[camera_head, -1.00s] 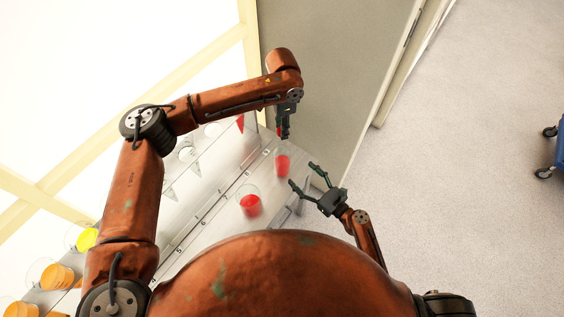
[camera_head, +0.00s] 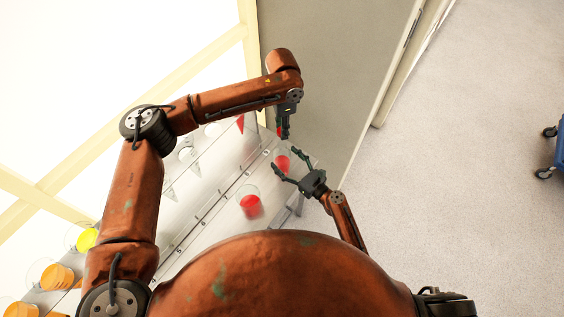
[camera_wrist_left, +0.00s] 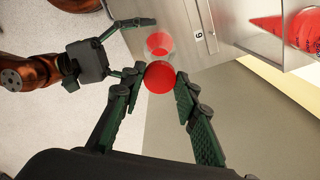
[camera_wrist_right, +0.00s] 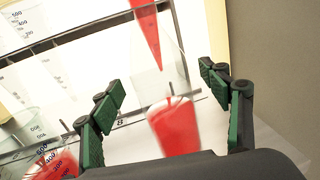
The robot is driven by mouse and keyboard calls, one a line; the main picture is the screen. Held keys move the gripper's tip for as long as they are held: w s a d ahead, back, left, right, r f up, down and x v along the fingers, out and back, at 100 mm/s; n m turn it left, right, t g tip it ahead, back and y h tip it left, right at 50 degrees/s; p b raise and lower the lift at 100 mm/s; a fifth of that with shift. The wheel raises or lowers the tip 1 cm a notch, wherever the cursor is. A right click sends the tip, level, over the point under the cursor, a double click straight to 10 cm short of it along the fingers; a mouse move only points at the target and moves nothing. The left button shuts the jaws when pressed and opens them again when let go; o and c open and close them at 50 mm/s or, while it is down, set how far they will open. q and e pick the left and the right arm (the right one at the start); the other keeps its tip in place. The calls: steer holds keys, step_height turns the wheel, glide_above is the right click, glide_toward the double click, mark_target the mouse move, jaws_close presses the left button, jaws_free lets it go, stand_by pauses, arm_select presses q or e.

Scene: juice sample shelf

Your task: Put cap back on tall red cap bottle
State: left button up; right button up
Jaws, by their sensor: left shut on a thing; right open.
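My left gripper (camera_head: 284,136) is shut on a round red cap (camera_wrist_left: 159,78), held between its fingertips in the left wrist view. A clear vessel with red contents (camera_wrist_left: 158,43) stands just beyond the cap there. The same vessel shows in the head view (camera_head: 282,161), below my left gripper. In the right wrist view the vessel (camera_wrist_right: 174,128) stands between the fingers, apparently clear of both. My right gripper (camera_head: 286,160) is open, its fingers reaching either side of the vessel. I cannot make out the vessel's mouth.
A second clear vessel with red contents (camera_head: 250,206) stands on the shelf nearby. A red cone (camera_wrist_right: 147,35) is in the rack behind. Orange and yellow containers (camera_head: 57,277) are at lower left. A grey wall (camera_head: 330,80) is close on the right.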

steer(key=shift+x, duration=1.15)
steer(key=shift+c, duration=0.2)
steer(key=c, duration=1.8)
arm_select(q)
glide_above(282, 145)
steer(key=shift+f, duration=2.5)
arm_select(e)
steer(key=shift+o, duration=0.2)
